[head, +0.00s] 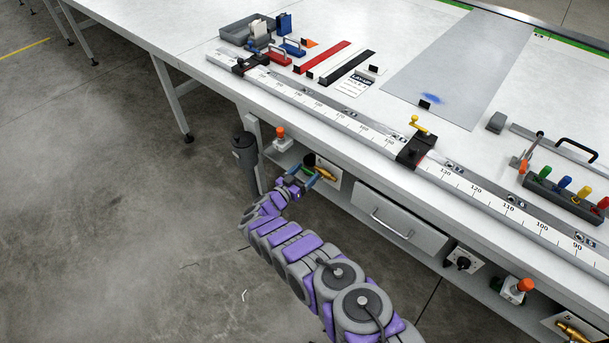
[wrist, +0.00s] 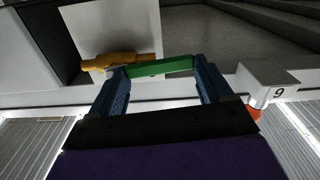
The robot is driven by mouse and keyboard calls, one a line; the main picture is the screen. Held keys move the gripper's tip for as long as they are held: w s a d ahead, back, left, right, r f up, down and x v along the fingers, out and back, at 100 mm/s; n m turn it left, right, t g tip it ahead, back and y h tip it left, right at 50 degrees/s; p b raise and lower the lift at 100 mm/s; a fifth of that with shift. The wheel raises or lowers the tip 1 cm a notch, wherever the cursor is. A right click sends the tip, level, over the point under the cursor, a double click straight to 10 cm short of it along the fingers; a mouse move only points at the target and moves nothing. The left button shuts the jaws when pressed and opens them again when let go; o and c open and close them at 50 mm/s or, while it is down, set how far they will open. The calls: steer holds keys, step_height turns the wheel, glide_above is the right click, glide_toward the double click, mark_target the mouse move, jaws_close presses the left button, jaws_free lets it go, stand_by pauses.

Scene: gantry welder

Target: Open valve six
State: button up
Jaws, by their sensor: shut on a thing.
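A brass valve (head: 326,173) is mounted on a white plate under the front edge of the long table. It also shows in the wrist view (wrist: 108,62), with a green lever (wrist: 160,67) reaching to the right from it. My gripper (head: 304,180) is at this valve, and its two blue fingers (wrist: 160,72) are shut on the lever, one at each end of its visible length. In the head view the lever is small and partly hidden by the fingers. I cannot read a number six on the valve.
A white block marked 9 with an orange-red button (wrist: 258,108) is close beside my gripper; an orange button (head: 280,132) shows in the head view. A drawer (head: 400,218) is to the right. Another brass valve (head: 575,330) is at the lower right. Floor at left is clear.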

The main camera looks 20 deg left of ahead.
steer(key=shift+s+a+f, duration=0.1)
steer(key=shift+a, duration=0.1)
steer(key=o, duration=1.4)
steer(key=shift+s, duration=0.15)
steer(key=p+v, duration=0.1)
steer(key=v, duration=1.6)
steer(key=shift+a+f, duration=0.15)
